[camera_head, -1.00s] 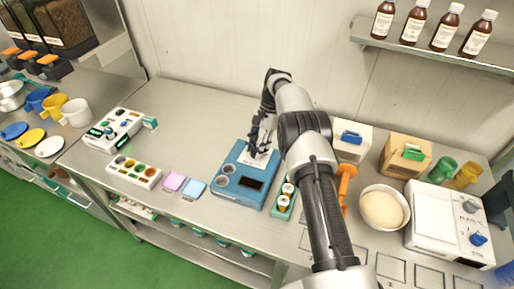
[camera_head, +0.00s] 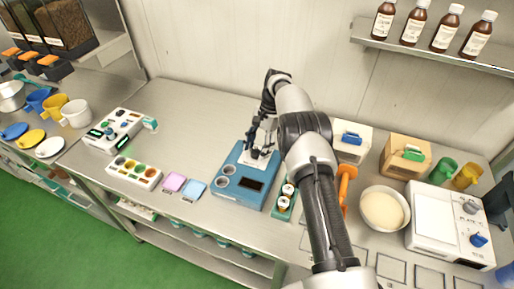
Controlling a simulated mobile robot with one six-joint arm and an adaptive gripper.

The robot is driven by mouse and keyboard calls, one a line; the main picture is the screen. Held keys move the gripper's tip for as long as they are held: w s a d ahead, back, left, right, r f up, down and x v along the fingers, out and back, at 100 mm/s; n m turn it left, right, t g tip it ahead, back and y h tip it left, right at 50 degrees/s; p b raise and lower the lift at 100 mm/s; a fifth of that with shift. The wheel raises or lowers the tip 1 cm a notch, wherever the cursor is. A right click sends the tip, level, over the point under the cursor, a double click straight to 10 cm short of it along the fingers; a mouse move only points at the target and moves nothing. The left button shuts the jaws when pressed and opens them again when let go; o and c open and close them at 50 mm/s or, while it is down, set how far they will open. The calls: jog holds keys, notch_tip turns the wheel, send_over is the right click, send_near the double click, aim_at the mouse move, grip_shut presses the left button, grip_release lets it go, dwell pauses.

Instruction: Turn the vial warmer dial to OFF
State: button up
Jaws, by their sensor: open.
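The blue box-shaped device (camera_head: 229,192) in the middle of the counter has two round wells at its front left and a dark display; it looks like the vial warmer. A pale panel with a dark dial shows on its back part, largely covered by my gripper (camera_head: 258,152). My gripper points down over that panel with its fingers apart. I cannot tell whether the fingers touch the dial, and its pointer cannot be read. Two capped vials (camera_head: 286,196) stand in a green rack just right of the device.
A white bowl (camera_head: 366,209), an orange-handled tool (camera_head: 346,178) and cardboard boxes (camera_head: 393,167) stand to the right. A white device with knobs (camera_head: 425,226) is at far right. Pink and blue pads (camera_head: 174,182) lie left. Brown bottles (camera_head: 413,24) stand on the shelf.

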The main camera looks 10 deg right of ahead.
notch_tip(320, 180, up, 10)
dwell(0.5)
jog(key=s+a+r+n+t+h+b, duration=0.1)
jog(key=s+r+n+t, duration=0.15)
jog(key=s+r, duration=0.65)
jog(key=s+r+n+t+h+b, duration=0.1)
jog(key=s+r+n, duration=0.2)
jog(key=s+r, duration=0.55)
jog(key=s+f+n+t+b, duration=0.1)
jog(key=s+f+n+t, duration=0.1)
jog(key=s, duration=0.9)
jog(key=s+f+n+t+h+b, duration=0.1)
jog(key=s+f+n+t, duration=0.1)
jog(key=s, duration=0.9)
jog(key=shift+s+d+f+n+h, duration=0.25)
jog(key=shift+s+f+n, duration=0.2)
jog(key=shift+n, duration=0.3)
